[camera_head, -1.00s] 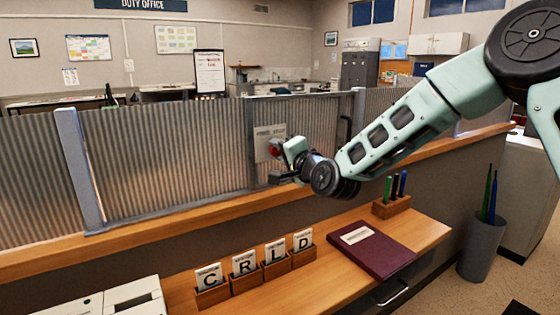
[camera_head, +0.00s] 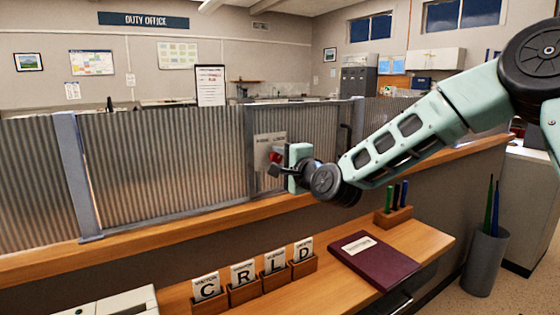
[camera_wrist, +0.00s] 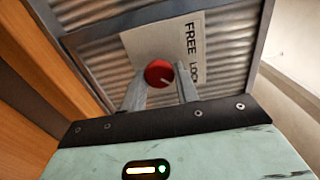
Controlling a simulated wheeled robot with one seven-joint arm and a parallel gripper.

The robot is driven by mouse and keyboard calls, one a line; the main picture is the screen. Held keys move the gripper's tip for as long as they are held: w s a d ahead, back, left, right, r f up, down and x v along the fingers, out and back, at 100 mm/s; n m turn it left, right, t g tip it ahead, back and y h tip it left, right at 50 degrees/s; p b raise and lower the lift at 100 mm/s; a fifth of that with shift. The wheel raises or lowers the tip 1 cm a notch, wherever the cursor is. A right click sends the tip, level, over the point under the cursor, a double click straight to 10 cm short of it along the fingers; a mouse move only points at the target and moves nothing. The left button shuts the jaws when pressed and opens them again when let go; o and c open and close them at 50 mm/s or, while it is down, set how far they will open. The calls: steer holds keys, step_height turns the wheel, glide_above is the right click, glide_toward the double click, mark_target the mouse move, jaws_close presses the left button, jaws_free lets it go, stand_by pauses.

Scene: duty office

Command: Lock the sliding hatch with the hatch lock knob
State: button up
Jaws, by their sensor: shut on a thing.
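The hatch lock knob (camera_head: 274,154) is small, round and red, on a pale label plate (camera_head: 269,140) on the corrugated hatch panel (camera_head: 312,126). In the wrist view the knob (camera_wrist: 159,73) sits between the two fingers of my gripper (camera_wrist: 160,80), which is shut on it. In the head view my gripper (camera_head: 279,164) covers part of the knob and plate.
A wooden ledge (camera_head: 170,219) runs below the panels. On the lower desk stand lettered card holders (camera_head: 244,285), a maroon folder (camera_head: 374,261) and a pen block (camera_head: 393,217). A dark vertical handle (camera_head: 345,140) is right of the plate. A grey bin (camera_head: 484,262) stands at right.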

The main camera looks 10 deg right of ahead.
steer(key=shift+f, duration=0.1)
steer(key=o, duration=0.9)
steer(key=b+v, duration=0.1)
steer(key=v, duration=1.6)
steer(key=shift+s+d, duration=0.1)
steer(key=shift+s, duration=0.1)
